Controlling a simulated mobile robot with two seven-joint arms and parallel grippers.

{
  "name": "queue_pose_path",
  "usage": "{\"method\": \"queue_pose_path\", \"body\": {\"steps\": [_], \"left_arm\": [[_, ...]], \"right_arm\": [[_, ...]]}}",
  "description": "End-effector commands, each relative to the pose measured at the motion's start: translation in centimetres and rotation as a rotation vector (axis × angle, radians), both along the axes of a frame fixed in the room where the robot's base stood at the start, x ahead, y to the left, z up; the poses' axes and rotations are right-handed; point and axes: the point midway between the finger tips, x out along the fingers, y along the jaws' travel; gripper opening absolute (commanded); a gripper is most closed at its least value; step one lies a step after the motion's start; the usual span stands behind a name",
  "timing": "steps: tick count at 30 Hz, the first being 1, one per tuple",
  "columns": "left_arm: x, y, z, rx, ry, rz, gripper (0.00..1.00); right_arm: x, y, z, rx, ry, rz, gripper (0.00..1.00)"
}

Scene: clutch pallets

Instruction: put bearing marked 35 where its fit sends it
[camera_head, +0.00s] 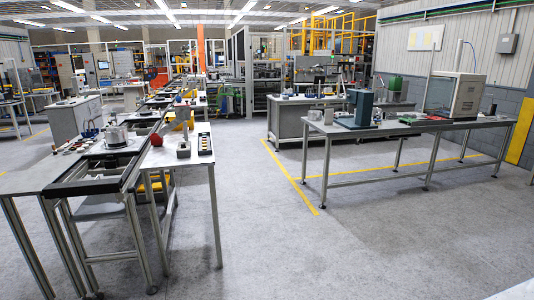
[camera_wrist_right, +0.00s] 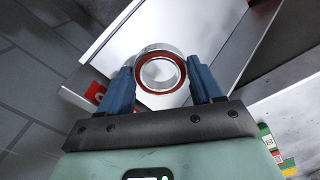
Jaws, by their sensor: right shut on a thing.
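In the right wrist view, my right gripper (camera_wrist_right: 160,70) is shut on a bearing (camera_wrist_right: 159,51). The bearing is a silver ring with a red-brown inner band, held between the two blue fingers with its open bore facing the camera. No number can be read on it. Below the bearing is a pale flat surface with raised edges (camera_wrist_right: 145,22); I cannot tell what it is. My left gripper is in neither view, and the right gripper does not show in the head view.
In the head view, a long grey bench (camera_head: 405,128) stands at the right. A conveyor line with tables (camera_head: 185,155) is at the left. Open grey floor (camera_head: 290,240) lies between them. A box with a green and white label (camera_wrist_right: 268,140) shows in the right wrist view.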

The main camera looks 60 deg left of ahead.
Motion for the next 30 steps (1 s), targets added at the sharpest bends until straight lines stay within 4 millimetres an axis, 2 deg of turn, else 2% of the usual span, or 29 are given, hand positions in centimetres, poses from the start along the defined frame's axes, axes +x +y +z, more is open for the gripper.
{"method": "queue_pose_path", "body": {"steps": [1,3,14,19,30], "left_arm": [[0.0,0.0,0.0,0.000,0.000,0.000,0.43],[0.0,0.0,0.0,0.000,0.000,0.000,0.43],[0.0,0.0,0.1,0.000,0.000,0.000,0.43],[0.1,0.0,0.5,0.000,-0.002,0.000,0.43],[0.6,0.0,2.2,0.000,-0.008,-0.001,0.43]], "right_arm": [[0.0,0.0,0.1,0.001,-0.001,0.000,0.71],[0.0,0.0,0.1,0.001,-0.001,0.000,0.94],[0.0,0.0,0.4,0.001,-0.001,0.000,0.95],[0.1,0.0,2.8,0.003,-0.004,-0.001,0.95],[0.1,0.1,10.9,0.003,-0.004,0.001,0.95]]}}
